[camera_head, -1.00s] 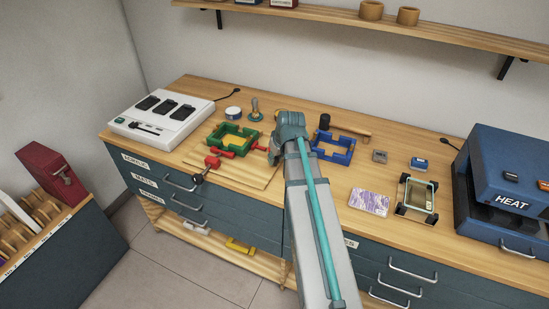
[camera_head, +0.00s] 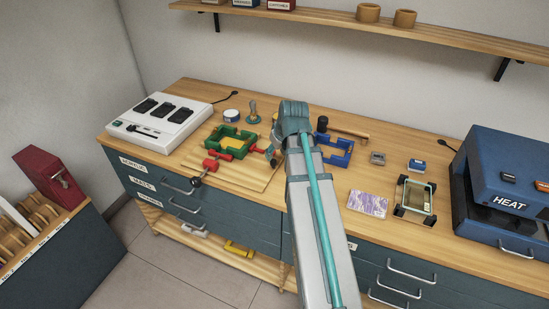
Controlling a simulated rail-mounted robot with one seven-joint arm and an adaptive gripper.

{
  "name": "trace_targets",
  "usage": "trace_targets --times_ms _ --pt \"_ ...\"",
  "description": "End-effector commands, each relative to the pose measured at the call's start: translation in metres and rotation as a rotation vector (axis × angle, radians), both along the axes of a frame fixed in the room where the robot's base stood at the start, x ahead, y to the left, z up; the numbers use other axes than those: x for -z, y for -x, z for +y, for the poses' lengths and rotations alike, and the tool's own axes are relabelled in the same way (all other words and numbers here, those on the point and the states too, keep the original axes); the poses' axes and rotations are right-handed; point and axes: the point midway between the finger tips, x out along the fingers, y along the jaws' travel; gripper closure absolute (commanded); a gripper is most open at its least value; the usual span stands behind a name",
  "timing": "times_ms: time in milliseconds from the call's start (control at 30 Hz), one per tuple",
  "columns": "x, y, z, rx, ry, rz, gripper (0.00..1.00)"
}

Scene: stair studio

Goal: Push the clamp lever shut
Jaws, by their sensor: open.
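A green frame fixture (camera_head: 226,137) sits on a wooden board (camera_head: 222,175) on the bench, left of my arm. Red clamp parts are at its front and right side. A red clamp lever (camera_head: 211,164) with a dark round knob (camera_head: 196,182) sticks out forward over the board's front edge. A red piece (camera_head: 257,150) points right from the frame.
A blue frame (camera_head: 333,152) stands right of my arm, with a mallet (camera_head: 345,130) behind it. A white charger-like box (camera_head: 160,125) is at the left. A small glass-topped frame (camera_head: 414,198) and a blue heat press (camera_head: 500,190) are at the right.

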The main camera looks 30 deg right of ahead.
Motion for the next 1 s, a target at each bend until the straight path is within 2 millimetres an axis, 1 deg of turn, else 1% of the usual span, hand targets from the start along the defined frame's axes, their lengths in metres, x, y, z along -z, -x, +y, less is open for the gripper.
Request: trace_targets --times_ms 33,200,400,600,1000 --pt "-0.01 0.004 0.0 0.0 0.001 -0.002 0.51" --pt "-0.034 0.014 0.0 0.0 0.001 -0.003 0.51" --pt "-0.052 0.022 0.0 0.001 0.0 -0.001 0.51" --pt "-0.058 0.024 0.0 0.001 -0.001 0.0 0.51" --pt "-0.058 0.024 0.0 0.001 -0.001 0.0 0.51"
